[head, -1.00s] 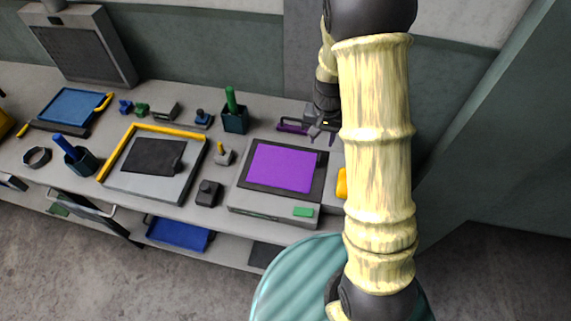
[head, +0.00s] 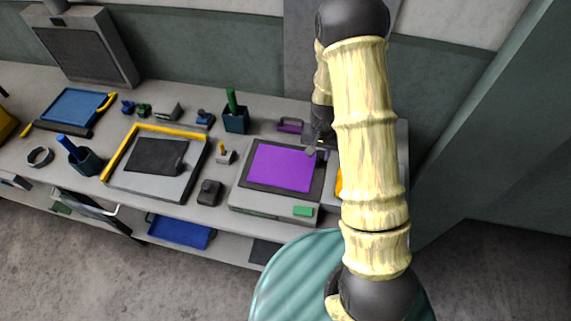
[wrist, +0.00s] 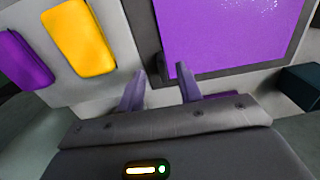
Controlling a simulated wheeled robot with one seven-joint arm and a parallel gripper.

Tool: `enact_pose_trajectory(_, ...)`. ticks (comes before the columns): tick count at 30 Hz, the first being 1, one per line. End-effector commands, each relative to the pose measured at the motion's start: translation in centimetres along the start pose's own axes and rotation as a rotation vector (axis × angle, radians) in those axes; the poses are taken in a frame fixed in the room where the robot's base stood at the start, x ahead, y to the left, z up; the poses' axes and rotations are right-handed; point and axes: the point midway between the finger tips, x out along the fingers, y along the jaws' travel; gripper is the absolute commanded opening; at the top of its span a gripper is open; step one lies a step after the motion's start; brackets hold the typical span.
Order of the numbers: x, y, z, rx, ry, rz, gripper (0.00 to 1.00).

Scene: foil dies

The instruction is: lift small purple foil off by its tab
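The purple foil (head: 282,166) lies flat on a dark plate on a grey box-like base (head: 270,206). It also fills the upper right of the wrist view (wrist: 230,30). A small dark tab (head: 321,156) stands at the foil's upper right corner in the head view. My gripper (head: 315,147) is beside this corner, partly hidden by my arm. In the wrist view my gripper (wrist: 160,74) is open, its two fingers apart. A dark bit, probably the tab, shows close to the right finger; I cannot tell if they touch.
A yellow block (wrist: 78,38) and a purple block (wrist: 22,60) lie left in the wrist view. Left are a yellow-edged die (head: 150,187) and a small black block (head: 208,193).

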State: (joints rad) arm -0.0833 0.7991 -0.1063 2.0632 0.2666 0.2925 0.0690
Motion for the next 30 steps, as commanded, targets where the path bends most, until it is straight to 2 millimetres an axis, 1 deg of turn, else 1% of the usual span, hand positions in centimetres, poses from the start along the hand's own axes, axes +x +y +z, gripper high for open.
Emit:
enact_pose_trajectory(6, 2.3, 0.0, 0.0, -0.001, -0.003, 0.001, 0.35)
enact_pose_trajectory(9, 2.9, -0.1, 0.0, -0.001, -0.001, 0.000, 0.35)
enact_pose_trajectory(26, 3.1, -0.1, 0.0, -0.002, 0.001, 0.000, 0.35)
enact_pose_trajectory(30, 3.1, -0.1, 0.0, -0.002, 0.001, 0.000, 0.08)
